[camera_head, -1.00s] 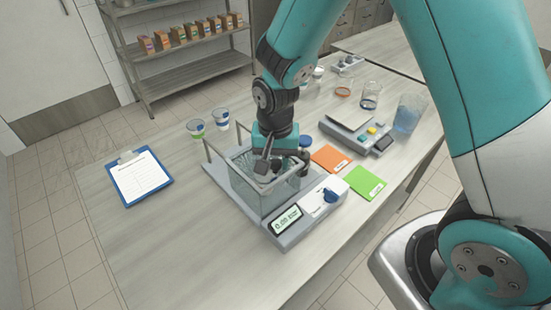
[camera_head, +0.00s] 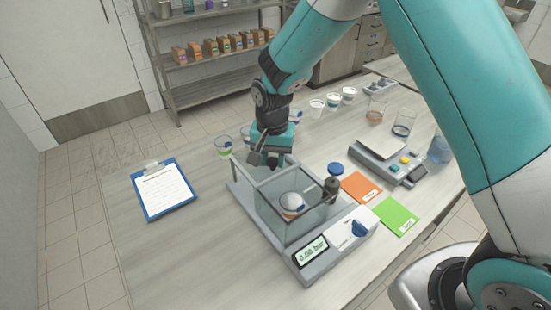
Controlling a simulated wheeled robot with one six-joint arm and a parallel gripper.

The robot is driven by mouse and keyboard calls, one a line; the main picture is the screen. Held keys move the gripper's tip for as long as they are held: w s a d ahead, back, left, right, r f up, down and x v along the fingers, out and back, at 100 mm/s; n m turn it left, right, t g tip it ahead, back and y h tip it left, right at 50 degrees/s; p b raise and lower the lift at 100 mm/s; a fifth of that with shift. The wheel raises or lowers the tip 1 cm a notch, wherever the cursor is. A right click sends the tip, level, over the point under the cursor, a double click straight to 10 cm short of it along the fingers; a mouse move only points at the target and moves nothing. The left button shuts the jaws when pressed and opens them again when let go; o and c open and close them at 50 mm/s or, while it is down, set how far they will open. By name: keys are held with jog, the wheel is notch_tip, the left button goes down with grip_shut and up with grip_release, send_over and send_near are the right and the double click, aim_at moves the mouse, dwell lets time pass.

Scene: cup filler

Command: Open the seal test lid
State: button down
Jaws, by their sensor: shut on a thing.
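The seal tester (camera_head: 312,262) is a grey base with a display, a blue knob (camera_head: 359,228) and a clear-walled chamber (camera_head: 315,222). My gripper (camera_head: 268,160) points down at the chamber's far left upper edge and is shut on the clear seal test lid (camera_head: 290,180). The fingertips and the exact grip are partly hidden. The lid is see-through, so I cannot tell its angle or how far it is open.
A dark upright fitting (camera_head: 333,188) stands at the chamber's right corner. Orange (camera_head: 362,187) and green (camera_head: 396,216) cards and a scale (camera_head: 390,160) lie to the right. Cups (camera_head: 223,145) stand behind. A clipboard (camera_head: 161,190) lies left; the table's front left is clear.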

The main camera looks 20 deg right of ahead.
jog(key=c, duration=0.8)
grip_release()
jog(key=shift+r, duration=0.15)
notch_tip(320, 180, up, 17)
jog(key=b, duration=0.3)
jog(key=shift+r, duration=0.1)
jog(key=shift+s, duration=0.1)
jog(key=s+n+y, duration=0.1)
jog(key=s+n, duration=0.3)
jog(key=s, duration=0.4)
jog(key=s+n+y, duration=0.1)
jog(key=s+n, duration=0.3)
jog(key=s, duration=0.5)
jog(key=s+n+y, duration=0.2)
jog(key=s+n, duration=0.2)
jog(key=s, duration=0.5)
jog(key=shift+s+a+n, duration=0.15)
jog(key=shift+a+n, duration=0.15)
jog(key=shift+a, duration=0.1)
